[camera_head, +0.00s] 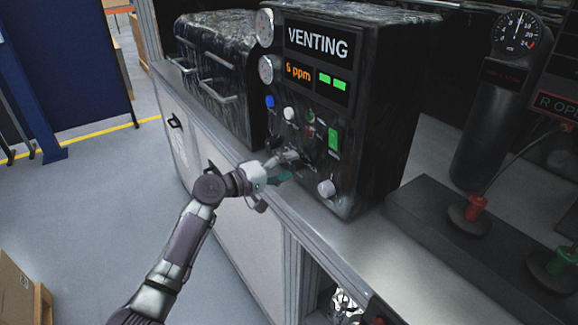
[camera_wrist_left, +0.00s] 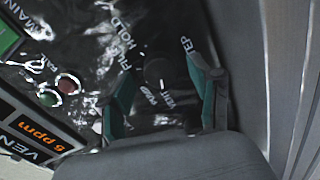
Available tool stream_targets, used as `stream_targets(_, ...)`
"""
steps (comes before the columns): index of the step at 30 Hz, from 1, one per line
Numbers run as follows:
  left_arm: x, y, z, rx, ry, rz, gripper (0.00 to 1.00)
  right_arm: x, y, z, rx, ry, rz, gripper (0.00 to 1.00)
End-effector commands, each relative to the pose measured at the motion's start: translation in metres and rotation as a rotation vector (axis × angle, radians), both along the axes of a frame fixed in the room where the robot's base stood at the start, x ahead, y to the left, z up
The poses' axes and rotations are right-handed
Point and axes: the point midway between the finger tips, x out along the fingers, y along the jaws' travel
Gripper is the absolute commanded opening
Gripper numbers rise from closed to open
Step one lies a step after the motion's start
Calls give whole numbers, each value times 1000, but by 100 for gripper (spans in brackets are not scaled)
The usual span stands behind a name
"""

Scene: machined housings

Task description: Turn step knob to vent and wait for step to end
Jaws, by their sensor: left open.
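In the left wrist view the dark round step knob (camera_wrist_left: 157,71) sits on the glossy panel among the labels HOLD, FILL, VENT and STEP. Its short white mark appears to point towards VENT. My left gripper (camera_head: 290,164) is at the lower front of the panel. In the wrist view its green-padded fingers (camera_wrist_left: 160,78) are open on either side of the knob, with gaps. In the head view the hand hides the knob. My right gripper is not in view.
A green switch (camera_head: 334,140), a white knob (camera_head: 326,188) and a blue knob (camera_head: 270,101) are close by on the panel. Two gauges sit at its left edge. A dark cabinet (camera_head: 215,75) stands left, a black cylinder (camera_head: 497,130) right. The bench front is clear.

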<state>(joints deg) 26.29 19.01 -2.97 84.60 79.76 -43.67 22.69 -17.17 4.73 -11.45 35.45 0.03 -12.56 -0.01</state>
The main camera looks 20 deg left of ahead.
Motion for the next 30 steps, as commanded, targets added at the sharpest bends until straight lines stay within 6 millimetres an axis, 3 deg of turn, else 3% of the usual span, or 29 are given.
stream_targets(15, -77, 61, 6, 2, 2, 2, 63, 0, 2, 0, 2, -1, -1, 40)
stream_targets(30, -87, 69, 9, 0, 0, 1, 63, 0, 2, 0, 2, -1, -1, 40)
